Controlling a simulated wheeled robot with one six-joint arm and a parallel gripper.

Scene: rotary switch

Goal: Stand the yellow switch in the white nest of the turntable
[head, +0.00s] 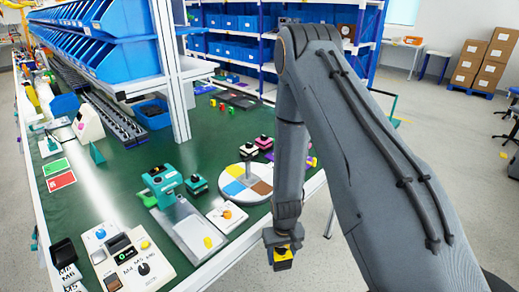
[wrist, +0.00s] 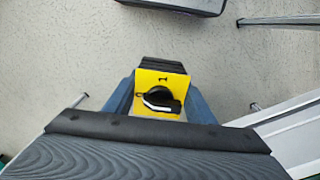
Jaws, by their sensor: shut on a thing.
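The yellow switch (head: 283,262) hangs in my gripper (head: 282,248) past the front edge of the bench, above the floor. In the wrist view, the switch (wrist: 158,92) shows a yellow face with a black knob, a white pointer and a "1" mark. The blue-grey fingers of my gripper (wrist: 160,104) are shut on its sides. The turntable (head: 231,197) is a pale round disc with coloured sectors on the green bench, up and left of my gripper. Its white nest is too small to make out clearly, and my arm is close to its right side.
A teal device (head: 163,183) and a teal-black switch (head: 197,184) stand left of the turntable. Pink-black switches (head: 264,142) stand behind it. A white block with an orange knob (head: 228,216) lies in front. A control panel (head: 128,258) is at front left.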

